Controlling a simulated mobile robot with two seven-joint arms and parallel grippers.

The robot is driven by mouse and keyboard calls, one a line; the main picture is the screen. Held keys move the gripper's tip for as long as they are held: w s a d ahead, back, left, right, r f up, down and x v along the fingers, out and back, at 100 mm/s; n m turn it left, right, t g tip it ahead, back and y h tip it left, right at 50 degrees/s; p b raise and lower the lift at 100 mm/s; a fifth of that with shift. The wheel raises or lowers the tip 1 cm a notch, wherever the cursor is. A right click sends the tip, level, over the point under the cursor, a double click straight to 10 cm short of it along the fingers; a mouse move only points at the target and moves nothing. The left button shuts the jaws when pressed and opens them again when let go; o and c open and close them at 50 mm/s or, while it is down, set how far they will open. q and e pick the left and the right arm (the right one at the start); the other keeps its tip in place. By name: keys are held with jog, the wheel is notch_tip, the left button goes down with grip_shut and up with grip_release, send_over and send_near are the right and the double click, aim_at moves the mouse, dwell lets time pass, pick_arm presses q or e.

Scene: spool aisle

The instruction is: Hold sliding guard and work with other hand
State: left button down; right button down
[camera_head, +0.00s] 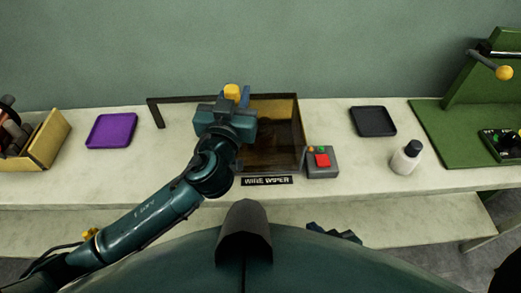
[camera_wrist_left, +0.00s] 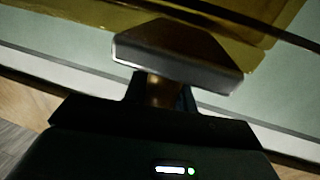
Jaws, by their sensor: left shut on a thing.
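The sliding guard appears to be the amber see-through panel (camera_head: 288,108) of a dark-framed box behind the "WIRE WIPER" label (camera_head: 266,181). The box's inside is dark and partly hidden by my arm. My right gripper (camera_head: 335,233) shows only as dark tips low in front of the bench.
A grey control box (camera_head: 322,170) with a red button stands right of the guarded box. A purple tray (camera_head: 111,131), a black tray (camera_head: 373,122), a white bottle (camera_head: 405,160), a wooden bin (camera_head: 48,140) and a green lever machine (camera_head: 455,125) are on the bench (camera_head: 340,115).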

jog(key=shift+s, duration=0.1)
pick_arm(q)
jog(key=a, duration=1.8)
dwell(0.3)
pick_arm(e)
jog(key=shift+s+f, duration=0.1)
dwell(0.4)
jog(key=c, duration=2.2)
grip_release()
